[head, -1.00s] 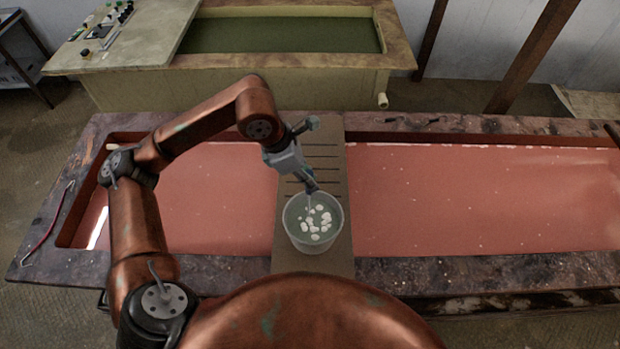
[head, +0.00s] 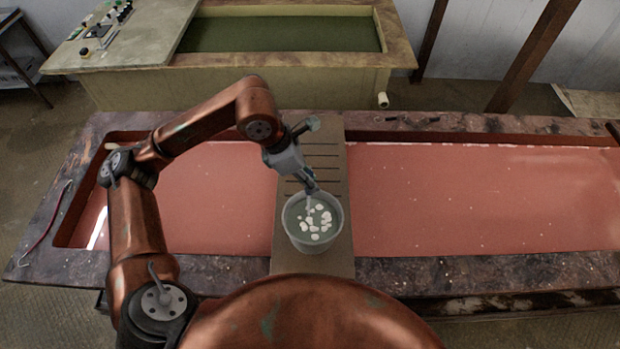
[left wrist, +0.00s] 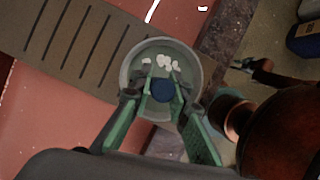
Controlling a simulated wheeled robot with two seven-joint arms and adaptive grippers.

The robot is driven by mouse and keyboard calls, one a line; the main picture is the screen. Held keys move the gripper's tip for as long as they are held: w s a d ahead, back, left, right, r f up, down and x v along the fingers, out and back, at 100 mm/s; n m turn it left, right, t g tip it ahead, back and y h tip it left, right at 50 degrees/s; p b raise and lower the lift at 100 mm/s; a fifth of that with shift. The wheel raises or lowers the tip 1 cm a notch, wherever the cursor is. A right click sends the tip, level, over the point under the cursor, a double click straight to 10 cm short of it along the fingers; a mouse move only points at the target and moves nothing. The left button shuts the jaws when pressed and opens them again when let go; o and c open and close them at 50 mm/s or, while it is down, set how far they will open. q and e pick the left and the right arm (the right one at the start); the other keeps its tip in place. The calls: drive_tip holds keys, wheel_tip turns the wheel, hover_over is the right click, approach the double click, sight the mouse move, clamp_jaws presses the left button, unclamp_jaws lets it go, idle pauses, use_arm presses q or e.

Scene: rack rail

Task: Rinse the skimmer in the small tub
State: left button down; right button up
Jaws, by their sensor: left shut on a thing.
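The small tub (head: 338,232) is a round, translucent container with greenish water and several white lumps in it. It stands on the slatted board, and shows in the left wrist view (left wrist: 192,68). My left gripper (head: 309,188) is just above the tub's far rim, pointing down. It is shut on the skimmer (left wrist: 162,90), whose dark blue round handle end shows between the green fingers. A thin pale shaft runs down from the fingers into the tub. The skimmer's lower end is hard to make out among the white lumps. My right gripper is not in view.
The brown slatted board (head: 312,160) bridges a long trough of reddish liquid (head: 480,200), with liquid on both sides. A red-handled bar (head: 45,225) lies on the trough's left edge. A second tank (head: 285,35) with green liquid stands behind.

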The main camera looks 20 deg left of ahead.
use_arm(q)
drive_tip(key=shift+r+p, duration=2.1)
drive_tip(key=shift+r, duration=2.2)
drive_tip(key=shift+f, duration=0.1)
drive_tip(key=shift+s+d, duration=0.1)
drive_tip(key=shift+s, duration=0.15)
drive_tip(key=s+d+b, duration=0.3)
drive_tip(key=s+b, duration=0.1)
drive_tip(key=s, duration=0.8)
drive_tip(key=s+d+b, duration=0.4)
drive_tip(key=s, duration=0.9)
drive_tip(key=shift+b, duration=0.3)
drive_tip(key=shift+d, duration=0.15)
